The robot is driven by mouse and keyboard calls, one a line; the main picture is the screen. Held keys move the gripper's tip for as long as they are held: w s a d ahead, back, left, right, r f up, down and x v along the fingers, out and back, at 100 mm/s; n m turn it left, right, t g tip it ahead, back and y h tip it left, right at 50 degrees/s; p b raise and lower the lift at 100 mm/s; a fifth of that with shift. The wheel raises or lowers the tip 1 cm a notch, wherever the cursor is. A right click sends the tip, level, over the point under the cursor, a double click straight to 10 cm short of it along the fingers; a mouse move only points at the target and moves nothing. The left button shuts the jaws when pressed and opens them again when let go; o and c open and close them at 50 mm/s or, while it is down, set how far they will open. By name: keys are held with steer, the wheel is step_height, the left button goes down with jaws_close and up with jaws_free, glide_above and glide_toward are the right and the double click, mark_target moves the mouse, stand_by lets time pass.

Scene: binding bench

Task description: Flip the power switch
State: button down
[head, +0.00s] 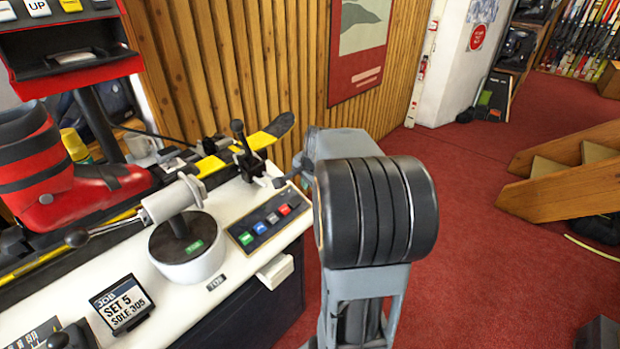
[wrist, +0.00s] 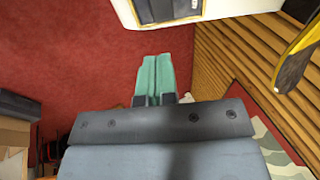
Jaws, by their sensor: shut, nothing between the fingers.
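A dark panel (head: 268,220) with a row of coloured buttons, green, blue, dark and red, sits on the white bench top near its right edge. I cannot tell which control is the power switch. What looks like the same panel shows in the wrist view (wrist: 168,10), cut off at the top. My gripper (wrist: 158,60) has green fingers held together, with nothing between them. It points toward the white bench edge and appears apart from it. In the head view my arm stands right of the bench and largely hides the gripper.
A black lever (head: 239,140) stands behind the panel by a yellow ski (head: 262,136). A round white tester (head: 188,262) with a grey cylinder and a small display (head: 122,303) are to the left. A red boot (head: 60,180) stands farther left. Red floor right of the bench is open.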

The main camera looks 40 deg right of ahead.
mark_target(302, 198)
steer(key=b+x, duration=0.1)
steer(key=x, duration=0.7)
steer(key=shift+w+f, duration=0.15)
steer(key=shift+f, duration=0.1)
